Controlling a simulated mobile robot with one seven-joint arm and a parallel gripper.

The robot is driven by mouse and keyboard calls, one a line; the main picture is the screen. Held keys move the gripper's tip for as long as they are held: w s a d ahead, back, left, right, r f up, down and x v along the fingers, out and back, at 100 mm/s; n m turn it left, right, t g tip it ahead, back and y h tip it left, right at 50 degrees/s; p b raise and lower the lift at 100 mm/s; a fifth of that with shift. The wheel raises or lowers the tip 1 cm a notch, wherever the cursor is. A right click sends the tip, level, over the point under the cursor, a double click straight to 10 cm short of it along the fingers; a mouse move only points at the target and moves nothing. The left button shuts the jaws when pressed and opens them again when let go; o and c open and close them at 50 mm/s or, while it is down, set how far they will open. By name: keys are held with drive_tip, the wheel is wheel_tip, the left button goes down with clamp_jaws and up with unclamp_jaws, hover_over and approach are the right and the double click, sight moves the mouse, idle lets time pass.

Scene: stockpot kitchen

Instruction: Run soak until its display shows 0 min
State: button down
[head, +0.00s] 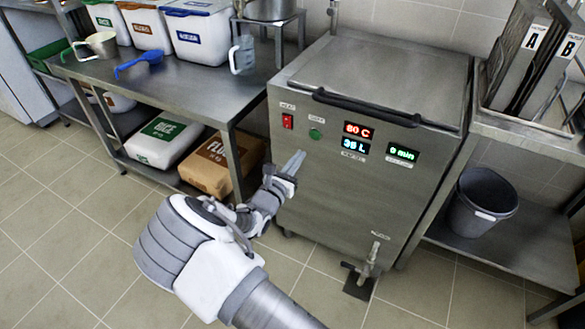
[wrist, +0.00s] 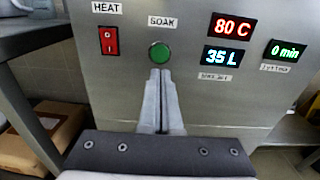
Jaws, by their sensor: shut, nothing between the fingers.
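The steel soak machine (head: 340,190) stands at the centre with its lid closed. Its green soak button (head: 315,134) is on the front panel and also shows in the wrist view (wrist: 159,53). The green display (head: 402,153) reads 0 min, and in the wrist view the same display (wrist: 285,50) also reads 0 min. My gripper (head: 297,158) is shut and empty, in front of the panel. In the wrist view its fingertips (wrist: 160,74) appear just below the green button; whether they touch the panel cannot be told.
A red heat switch (head: 288,121) is left of the button. Displays (head: 357,138) read 80 C and 35 L. A drain tap (head: 373,256) juts out low. A table (head: 195,88) with bins stands left, a shelf with a grey bucket (head: 480,200) right.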

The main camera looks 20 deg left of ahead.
sight(315, 135)
drive_tip(key=w, duration=0.2)
drive_tip(key=w+b, duration=0.1)
drive_tip(key=w, duration=0.2)
drive_tip(key=w+b, duration=0.1)
drive_tip(key=w, duration=0.1)
drive_tip(key=shift+w+d+f, duration=0.1)
drive_tip(key=shift+w+d, duration=0.05)
drive_tip(key=shift+d, duration=0.15)
drive_tip(key=shift+w, duration=0.4)
